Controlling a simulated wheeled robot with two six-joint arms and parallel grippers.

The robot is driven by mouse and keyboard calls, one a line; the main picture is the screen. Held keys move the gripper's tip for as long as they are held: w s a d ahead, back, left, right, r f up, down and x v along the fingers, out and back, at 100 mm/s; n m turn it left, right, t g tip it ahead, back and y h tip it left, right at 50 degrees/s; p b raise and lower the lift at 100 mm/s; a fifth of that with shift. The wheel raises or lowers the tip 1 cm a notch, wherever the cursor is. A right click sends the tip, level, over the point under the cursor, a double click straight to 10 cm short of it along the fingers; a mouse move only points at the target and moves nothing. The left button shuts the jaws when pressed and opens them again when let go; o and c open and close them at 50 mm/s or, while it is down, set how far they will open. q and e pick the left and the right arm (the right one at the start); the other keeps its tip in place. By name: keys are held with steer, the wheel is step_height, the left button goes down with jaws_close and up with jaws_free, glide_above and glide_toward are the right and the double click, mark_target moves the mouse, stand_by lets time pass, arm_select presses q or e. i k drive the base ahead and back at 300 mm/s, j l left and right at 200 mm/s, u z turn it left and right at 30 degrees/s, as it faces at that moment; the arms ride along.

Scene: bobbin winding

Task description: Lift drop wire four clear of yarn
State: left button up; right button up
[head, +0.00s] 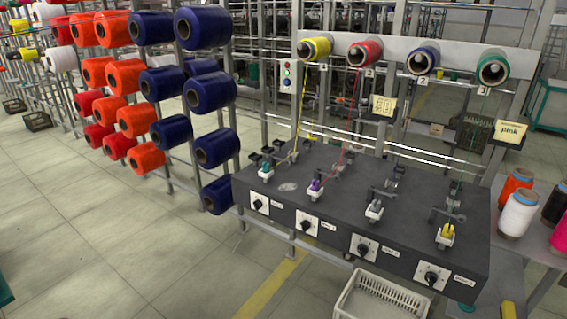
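The winder bench (335,185) stands right of centre with several winding stations along it. The leftmost station has a yellow yarn cone (315,48) above it, and its number tag looks like 4. A yellow yarn (303,105) runs from this cone down to small dark fittings (268,160) at the left end of the bench. Drop wire four is too small to make out there, and I cannot tell how it sits against the yarn. A teal-topped bobbin holder (265,171) stands at the front of that station. Neither of my grippers is in view.
A red cone (365,53), a blue cone (422,60) and a green cone (492,68) hang along the rail. A creel of orange and blue cones (208,92) stands close left of the bench. A white crate (378,299) is below its front.

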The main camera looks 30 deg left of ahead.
mark_target(288, 161)
steer(key=i+j, duration=0.3)
steer(key=i, duration=0.2)
steer(key=i+j+u, duration=0.1)
steer(key=i+j, duration=0.25)
steer(key=i, duration=0.15)
steer(key=i+j, duration=0.3)
steer(key=i, duration=0.25)
